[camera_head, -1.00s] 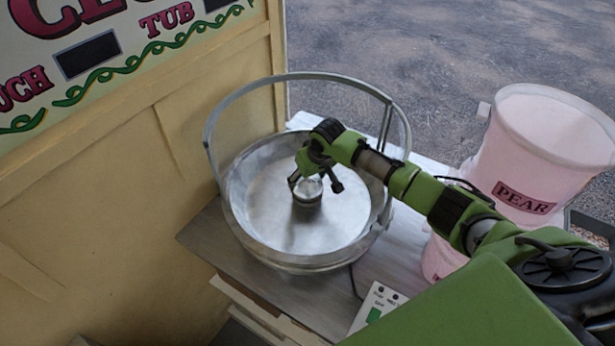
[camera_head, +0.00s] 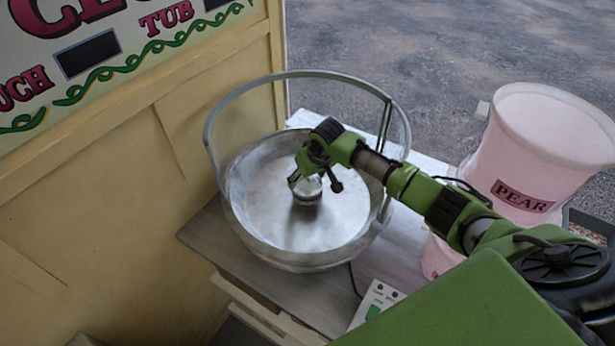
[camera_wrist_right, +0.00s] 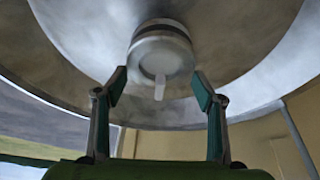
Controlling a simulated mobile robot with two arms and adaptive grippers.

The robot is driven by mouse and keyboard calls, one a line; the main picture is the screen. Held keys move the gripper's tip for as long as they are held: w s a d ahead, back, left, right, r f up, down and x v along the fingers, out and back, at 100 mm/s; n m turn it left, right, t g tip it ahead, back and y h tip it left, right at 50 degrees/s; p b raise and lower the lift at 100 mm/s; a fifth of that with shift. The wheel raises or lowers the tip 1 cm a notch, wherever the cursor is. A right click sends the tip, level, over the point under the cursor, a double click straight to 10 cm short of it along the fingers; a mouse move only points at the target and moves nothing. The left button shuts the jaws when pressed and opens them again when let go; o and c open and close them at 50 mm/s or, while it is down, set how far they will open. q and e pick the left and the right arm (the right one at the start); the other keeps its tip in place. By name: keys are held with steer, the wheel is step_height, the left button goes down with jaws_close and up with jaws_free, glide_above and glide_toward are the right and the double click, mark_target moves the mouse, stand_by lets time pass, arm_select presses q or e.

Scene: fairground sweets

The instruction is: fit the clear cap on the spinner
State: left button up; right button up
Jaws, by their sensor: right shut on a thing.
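The spinner (camera_head: 305,197) is a small round metal head at the middle of a wide metal bowl (camera_head: 232,210). My right gripper (camera_head: 317,184) is right over it, coming in from the right. In the right wrist view, its two fingers (camera_wrist_right: 160,82) are on either side of the clear cap (camera_wrist_right: 160,64), a pale round disc with a small tab, and are shut on it. The cap lines up with the banded spinner head (camera_wrist_right: 161,32) behind it. I cannot tell whether it is fully seated. My left gripper is not in view.
A metal hoop (camera_head: 262,84) arches over the bowl's back. A pink tub labelled PEAR (camera_head: 530,150) stands to the right, and a control box with a green button (camera_head: 374,308) is in front. A cream panel wall (camera_head: 120,210) is at the left.

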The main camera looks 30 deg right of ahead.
stand_by(0.3)
steer(key=o, duration=1.7)
steer(key=shift+r, duration=3)
